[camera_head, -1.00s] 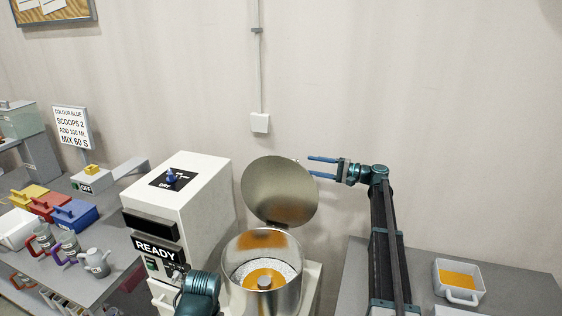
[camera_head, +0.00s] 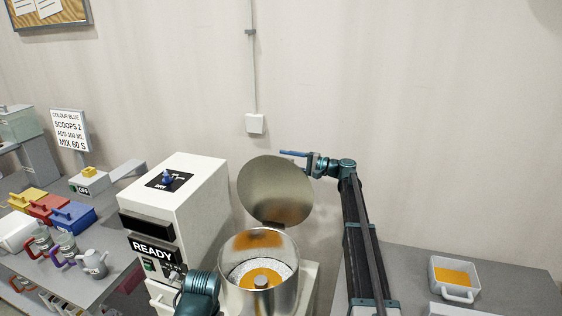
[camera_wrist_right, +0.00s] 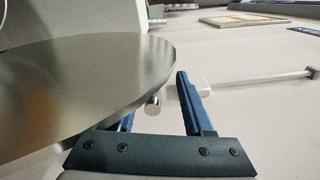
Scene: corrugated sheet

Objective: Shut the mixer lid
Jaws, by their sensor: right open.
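The mixer lid (camera_head: 275,190) is a round metal disc. It stands tilted up at the back of the metal mixer bowl (camera_head: 285,290), which is open and holds orange and whitish material around a central hub. My right gripper (camera_head: 293,154) is open at the lid's upper right edge, with its fingers partly hidden behind the lid. In the right wrist view the lid (camera_wrist_right: 90,85) fills the left side and covers part of one finger of my gripper (camera_wrist_right: 155,98). A small metal knob (camera_wrist_right: 153,106) shows between the fingers. My left gripper (camera_head: 176,272) is small and dark by the machine's front panel; its jaws are unclear.
The white machine body (camera_head: 205,185) with a READY display stands left of the bowl. A white container of orange material (camera_head: 440,275) sits on the right counter. Coloured boxes (camera_head: 72,215) and jugs stand on the left table. The wall is close behind the lid.

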